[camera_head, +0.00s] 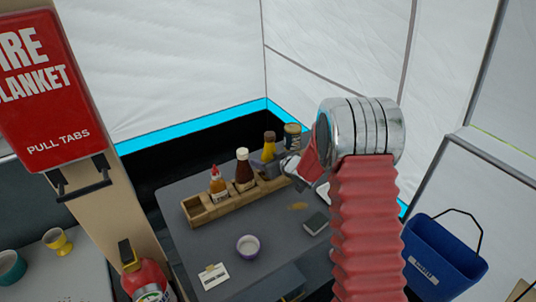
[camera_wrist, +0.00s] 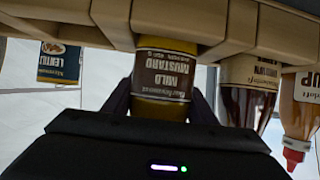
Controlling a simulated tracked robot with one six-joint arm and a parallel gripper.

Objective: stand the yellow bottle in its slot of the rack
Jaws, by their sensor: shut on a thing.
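The yellow bottle (camera_head: 269,147), a mustard bottle, stands about upright at the right part of the wooden rack (camera_head: 194,214) in the head view. In the wrist view, which looks upside down, its brown label (camera_wrist: 163,75) faces me between my fingers. My gripper (camera_wrist: 160,98) is shut on the bottle. The bottle's lower end meets the rack (camera_wrist: 110,18); its base is hidden, so I cannot tell how deep it sits in a slot. In the head view my gripper (camera_head: 284,166) is partly hidden by my wrist.
A brown sauce bottle (camera_head: 244,172) and an orange sauce bottle (camera_head: 217,185) stand in the rack to the left. A jar (camera_head: 292,138) is to the right. The leftmost compartment looks empty. A white bowl (camera_head: 248,247), a card (camera_head: 214,275) and a dark box (camera_head: 316,223) lie on the table.

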